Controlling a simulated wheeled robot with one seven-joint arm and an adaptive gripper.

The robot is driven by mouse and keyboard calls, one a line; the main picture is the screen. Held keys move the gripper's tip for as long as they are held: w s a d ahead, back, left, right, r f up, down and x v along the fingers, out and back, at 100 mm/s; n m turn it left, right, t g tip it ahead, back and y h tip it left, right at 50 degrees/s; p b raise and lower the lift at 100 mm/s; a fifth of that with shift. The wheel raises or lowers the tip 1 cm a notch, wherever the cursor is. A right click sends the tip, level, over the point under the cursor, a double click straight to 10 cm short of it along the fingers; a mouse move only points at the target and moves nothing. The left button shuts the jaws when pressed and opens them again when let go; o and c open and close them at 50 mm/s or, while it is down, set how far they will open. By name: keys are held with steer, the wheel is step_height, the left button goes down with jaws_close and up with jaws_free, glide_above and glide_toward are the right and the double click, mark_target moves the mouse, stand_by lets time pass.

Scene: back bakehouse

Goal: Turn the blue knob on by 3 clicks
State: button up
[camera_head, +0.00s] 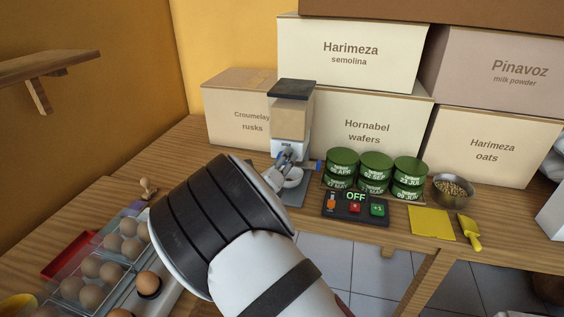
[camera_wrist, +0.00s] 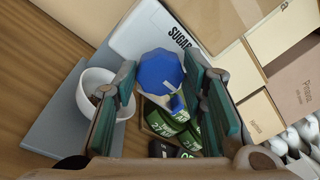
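The blue knob (camera_wrist: 158,72) is a faceted disc on the front of a white dispenser (camera_wrist: 150,30) marked "SUGAR". In the wrist view it lies between the fingertips of my gripper (camera_wrist: 160,75), which are spread to either side of it. The fingers look open, and I cannot tell whether either one touches the knob. In the head view the dispenser (camera_head: 291,147) stands against the boxes with a dark lid, and my gripper (camera_head: 285,165) is at its front. Only a sliver of blue shows there; my arm hides most of the knob.
A white bowl (camera_wrist: 97,92) sits under the dispenser on a grey base (camera_wrist: 57,120). Green tins (camera_head: 376,163) stand close to the right. A dark panel (camera_head: 343,209) in front of them reads "OFF". Boxes (camera_head: 366,128) fill the back. Eggs (camera_head: 91,266) lie at lower left.

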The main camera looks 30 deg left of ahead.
steer(key=c, duration=0.5)
steer(key=shift+m, duration=0.3)
steer(key=m+b, duration=0.8)
steer(key=b, duration=0.1)
steer(key=m+g+y+b, duration=0.1)
steer(key=m+b, duration=0.6)
steer(key=b, duration=0.3)
steer(key=shift+d+m+y, duration=0.1)
steer(key=shift+m+y, duration=0.2)
steer(key=shift+m, duration=0.1)
steer(key=shift+r+b, duration=0.1)
steer(key=shift+b, duration=0.55)
steer(key=o, duration=1.2)
